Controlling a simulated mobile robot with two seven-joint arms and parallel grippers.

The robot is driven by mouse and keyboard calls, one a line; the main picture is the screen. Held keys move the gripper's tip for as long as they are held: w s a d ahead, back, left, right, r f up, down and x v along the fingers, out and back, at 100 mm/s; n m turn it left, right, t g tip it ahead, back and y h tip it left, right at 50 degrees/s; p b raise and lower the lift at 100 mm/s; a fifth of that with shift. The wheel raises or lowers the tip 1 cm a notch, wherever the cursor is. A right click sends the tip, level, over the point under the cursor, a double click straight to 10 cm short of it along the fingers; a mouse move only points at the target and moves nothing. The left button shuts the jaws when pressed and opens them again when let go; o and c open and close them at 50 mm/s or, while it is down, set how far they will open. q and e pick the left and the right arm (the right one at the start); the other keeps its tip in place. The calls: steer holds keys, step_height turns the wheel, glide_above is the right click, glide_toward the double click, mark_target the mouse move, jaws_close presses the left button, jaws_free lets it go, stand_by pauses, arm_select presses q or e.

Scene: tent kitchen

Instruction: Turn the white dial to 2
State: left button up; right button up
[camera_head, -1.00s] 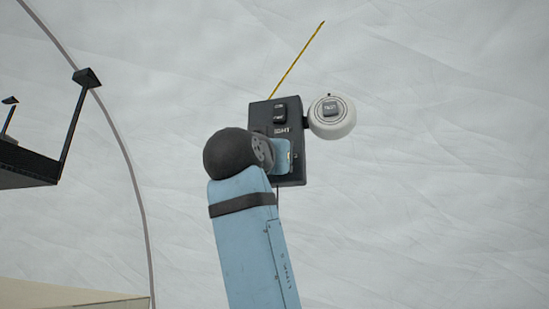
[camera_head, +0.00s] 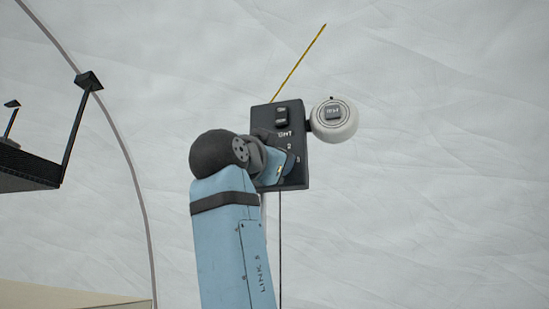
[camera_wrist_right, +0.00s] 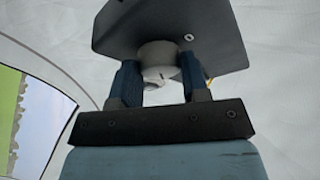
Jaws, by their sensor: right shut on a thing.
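The dark control box (camera_head: 296,176) is on the tent wall, with small white markings on its face. My right gripper (camera_wrist_right: 160,72) is at the box, its two dark blue fingers on either side of the white dial (camera_wrist_right: 157,52) and shut on it. In the head view my blue right arm and gripper cover the lower left of the box and hide the dial. I cannot read the dial's setting. My left gripper is not in view.
A dark switch (camera_head: 282,116) is on the box's upper part. A yellow cable (camera_head: 299,62) runs up from it. A dark shelf frame (camera_head: 28,165) is at the left.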

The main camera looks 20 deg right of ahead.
steer(key=o, duration=0.9)
steer(key=shift+s, duration=0.1)
steer(key=b+v, duration=0.2)
steer(key=v, duration=1.1)
steer(key=shift+s+a+f, duration=0.15)
steer(key=shift+s+a, duration=0.05)
steer(key=shift+a, duration=0.05)
